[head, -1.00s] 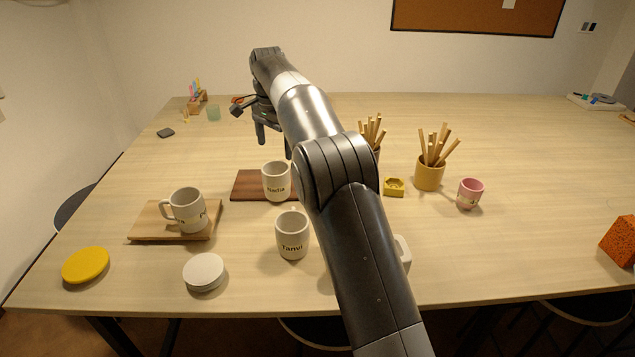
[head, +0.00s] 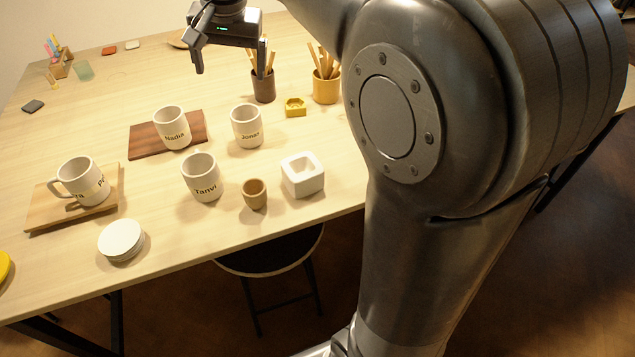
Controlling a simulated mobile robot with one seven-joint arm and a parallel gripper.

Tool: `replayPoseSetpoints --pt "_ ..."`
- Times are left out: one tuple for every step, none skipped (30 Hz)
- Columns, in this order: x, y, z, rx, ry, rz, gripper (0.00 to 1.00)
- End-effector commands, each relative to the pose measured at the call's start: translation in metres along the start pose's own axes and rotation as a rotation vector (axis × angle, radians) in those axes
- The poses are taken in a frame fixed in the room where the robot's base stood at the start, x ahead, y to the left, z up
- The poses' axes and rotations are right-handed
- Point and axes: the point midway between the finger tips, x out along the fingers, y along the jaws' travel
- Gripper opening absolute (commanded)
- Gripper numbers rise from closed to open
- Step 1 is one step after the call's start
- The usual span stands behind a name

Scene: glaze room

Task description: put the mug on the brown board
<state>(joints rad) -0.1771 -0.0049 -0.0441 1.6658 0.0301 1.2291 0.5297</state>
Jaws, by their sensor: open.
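Several white mugs with dark lettering stand upright on the table. The mug reading "Nadia" (head: 173,128) is on the dark brown board (head: 146,143), which has bare surface around it. A second mug (head: 83,182), its lettering only partly visible, is on a lighter wooden board (head: 48,216). The "Tanvi" mug (head: 202,177) and the "Jonas" mug (head: 247,126) stand on the bare table to the right. My gripper (head: 231,62) is open and empty, in the air at the top, above and behind the "Nadia" and "Jonas" mugs, touching nothing.
A small tan cup (head: 255,194) and a white square block with a hollow (head: 302,174) are near the front edge. White round coasters (head: 121,240) lie front left. A brown stick holder (head: 263,88), yellow stick holder (head: 326,88) and yellow ashtray-like dish (head: 295,107) stand behind.

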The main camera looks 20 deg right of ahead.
Motion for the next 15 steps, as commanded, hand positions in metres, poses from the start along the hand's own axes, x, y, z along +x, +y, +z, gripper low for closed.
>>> replayPoseSetpoints --pt "-0.007 0.015 0.014 -0.022 0.018 -0.008 0.92" --pt "-0.009 0.023 0.022 -0.040 0.027 -0.010 0.92" --pt "-0.011 0.034 0.033 -0.062 0.041 -0.015 0.92" --pt "-0.012 0.041 0.041 -0.079 0.050 -0.017 0.92" --pt "-0.013 0.049 0.050 -0.095 0.061 -0.019 0.92" --pt "-0.014 0.059 0.061 -0.118 0.074 -0.022 0.92" --pt "-0.014 0.067 0.069 -0.135 0.085 -0.023 0.92" --pt "-0.014 0.074 0.079 -0.152 0.095 -0.024 0.92" --pt "-0.013 0.084 0.090 -0.175 0.109 -0.024 0.92" --pt "-0.011 0.091 0.099 -0.191 0.120 -0.024 0.92" --pt "-0.010 0.099 0.108 -0.209 0.131 -0.024 0.92" --pt "-0.007 0.108 0.121 -0.233 0.144 -0.022 0.92" --pt "-0.004 0.115 0.130 -0.250 0.156 -0.021 0.92" --pt "-0.002 0.121 0.139 -0.266 0.166 -0.019 0.92" --pt "0.002 0.130 0.150 -0.289 0.182 -0.017 0.92"
